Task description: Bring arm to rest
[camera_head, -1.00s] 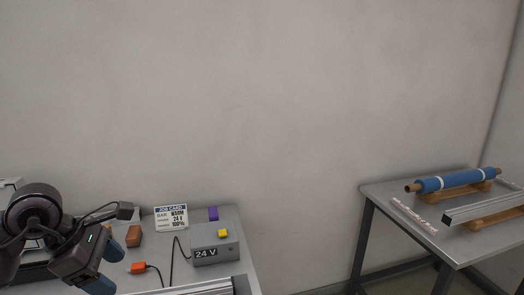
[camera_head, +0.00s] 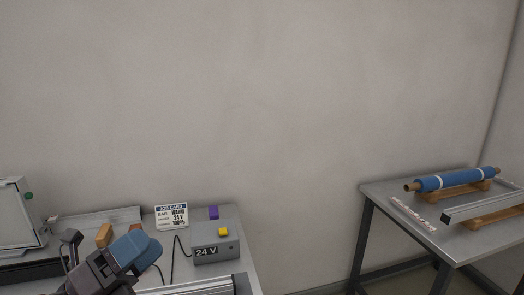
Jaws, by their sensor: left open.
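My left gripper (camera_head: 138,251) is at the lower left, over the front part of the left bench (camera_head: 247,268). It is open, with blue finger pads that overlap in this view. I see nothing held between them. The gripper hides part of the bench behind it, including the spot where an orange plug lay. A dark cable shows beside the fingers. My right gripper is not in view.
A grey 24 V box (camera_head: 214,246) with a yellow button stands right of the gripper. Behind are a job card (camera_head: 171,216), a purple piece (camera_head: 213,212) and a tan block (camera_head: 104,235). A right table (camera_head: 378,194) holds a blue roll (camera_head: 455,179).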

